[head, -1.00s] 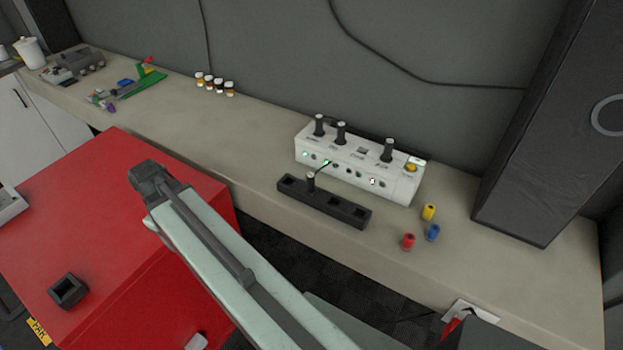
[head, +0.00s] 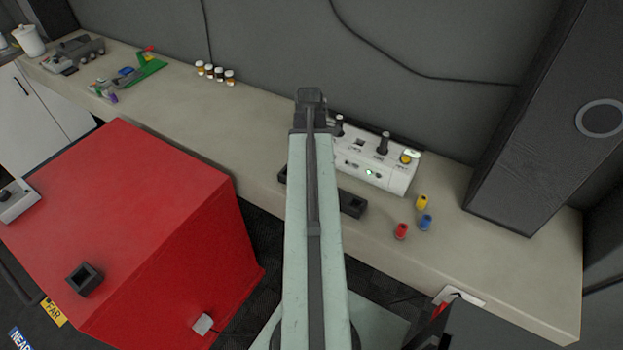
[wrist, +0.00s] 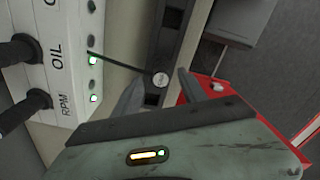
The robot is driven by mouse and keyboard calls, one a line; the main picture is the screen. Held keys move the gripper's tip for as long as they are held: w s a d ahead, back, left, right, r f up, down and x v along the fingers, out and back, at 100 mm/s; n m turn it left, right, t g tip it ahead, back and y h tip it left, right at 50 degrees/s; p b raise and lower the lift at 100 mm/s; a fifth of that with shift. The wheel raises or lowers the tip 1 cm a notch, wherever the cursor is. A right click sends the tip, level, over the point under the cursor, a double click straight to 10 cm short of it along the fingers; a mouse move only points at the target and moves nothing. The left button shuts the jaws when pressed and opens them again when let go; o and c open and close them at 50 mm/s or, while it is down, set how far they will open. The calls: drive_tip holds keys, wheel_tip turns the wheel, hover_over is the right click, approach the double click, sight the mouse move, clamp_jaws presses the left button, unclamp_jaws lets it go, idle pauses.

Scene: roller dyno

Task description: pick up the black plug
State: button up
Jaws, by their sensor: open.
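A small plug with a round, light grey top (wrist: 160,79) stands in the black holder strip (wrist: 166,50) in the wrist view, with a dark cable running from it toward the white console (wrist: 75,40). The holder's right end shows in the head view (head: 354,203); my arm hides the plug there. My gripper (wrist: 168,92) is open and empty. Its jaws show at the lower middle of the wrist view, a grey one left and a dark one right, near the plug. I cannot tell its height above the plug.
The white console (head: 376,172) with upright black knobs stands behind the holder. Yellow (head: 422,202), blue (head: 426,223) and red (head: 401,231) caps stand to its right. A tall black speaker (head: 525,140) is at the right. A red cabinet (head: 150,210) is at the left.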

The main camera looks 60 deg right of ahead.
drive_tip(key=shift+f, duration=0.2)
wheel_tip(320, 180, down, 5)
drive_tip(key=b, duration=0.5)
drive_tip(key=shift+f, duration=0.15)
drive_tip(key=shift+r, duration=0.2)
drive_tip(key=shift+c, duration=0.3)
clamp_jaws()
drive_tip(key=shift+r, duration=0.1)
